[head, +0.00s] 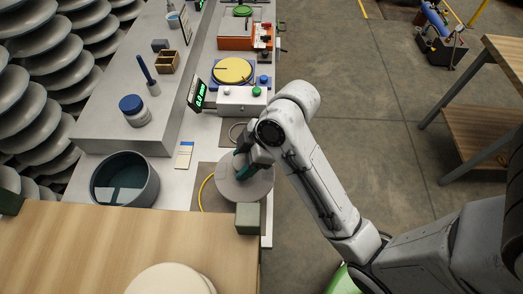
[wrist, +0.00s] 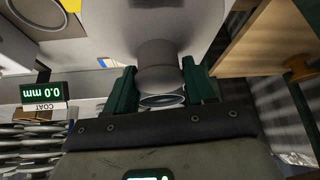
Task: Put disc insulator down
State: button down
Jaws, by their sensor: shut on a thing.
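The disc insulator (head: 243,190) is a pale grey disc with a narrower neck. In the wrist view its broad disc (wrist: 155,20) is at the top and its neck is between two dark green fingers. My gripper (wrist: 160,78) is shut on that neck. In the head view my gripper (head: 243,163) is at the upper side of the disc and hides part of it. The disc is over a grey mat (head: 206,172) on the bench; I cannot tell whether it touches the mat.
A yellow ring (head: 202,192) shows left of the disc. A small green-grey block (head: 249,218) stands close below it at the wooden table's corner (head: 225,240). A dark round basin (head: 125,160) is at left. A gauge display (head: 198,94) and button box (head: 242,98) stand behind.

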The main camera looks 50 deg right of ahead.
aim_at(226, 179)
jog(key=w+a+f, duration=0.1)
jog(key=a+f, duration=0.2)
jog(key=w+a+f, duration=0.1)
jog(key=f, duration=0.1)
jog(key=shift+w+a+f, duration=0.2)
jog(key=shift+w+f, duration=0.05)
jog(key=shift+w, duration=0.1)
jog(key=shift+w+a+f+p, duration=0.1)
jog(key=shift+f+p, duration=0.15)
jog(key=shift+f, duration=0.65)
jog(key=shift+w+a+f+p, duration=0.1)
jog(key=shift+f+p, duration=0.1)
jog(key=shift+f, duration=0.7)
jog(key=shift+f, duration=0.15)
jog(key=shift+c, duration=1.9)
grip_release()
jog(key=shift+s, duration=0.15)
jog(key=v, duration=1.2)
jog(key=s+d+f+m+g+h, duration=0.1)
jog(key=s+d+f+m+h, duration=0.1)
jog(key=s+f+m, duration=0.2)
jog(key=s+d+f+m+g+h, duration=0.1)
jog(key=s+f+m+g+h, duration=0.1)
jog(key=s+f+m, duration=0.3)
jog(key=s, duration=0.3)
jog(key=shift+s+d+f+m+h, duration=0.3)
jog(key=shift+s+d+m, duration=0.1)
